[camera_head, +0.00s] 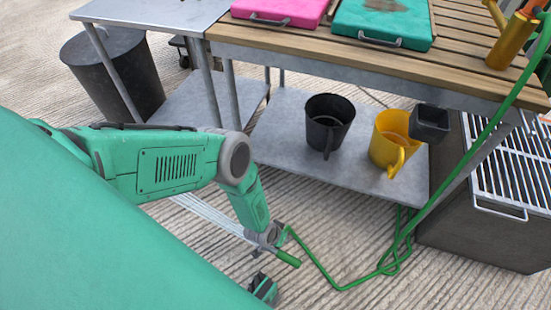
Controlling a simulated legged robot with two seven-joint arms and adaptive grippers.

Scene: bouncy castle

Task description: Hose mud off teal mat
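The teal mat (405,33) lies flat on the slatted wooden table at the top, cut off by the frame. A brown mud patch (386,4) shows on it. My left gripper (273,238) is low over the ground, well in front of the table. It appears shut on the hose's green handle (288,259); its fingers are small and partly hidden. Pale thin streaks (205,212), like water jets, run leftward from there. The green hose (345,288) trails along the ground and rises at right.
A pink mat (283,10) lies left of the teal one on the table (450,72). A black pitcher (329,118) and a yellow pitcher (385,150) stand on the lower shelf (275,140). A dark bin (112,80) stands left. A rack-topped box (480,235) stands right.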

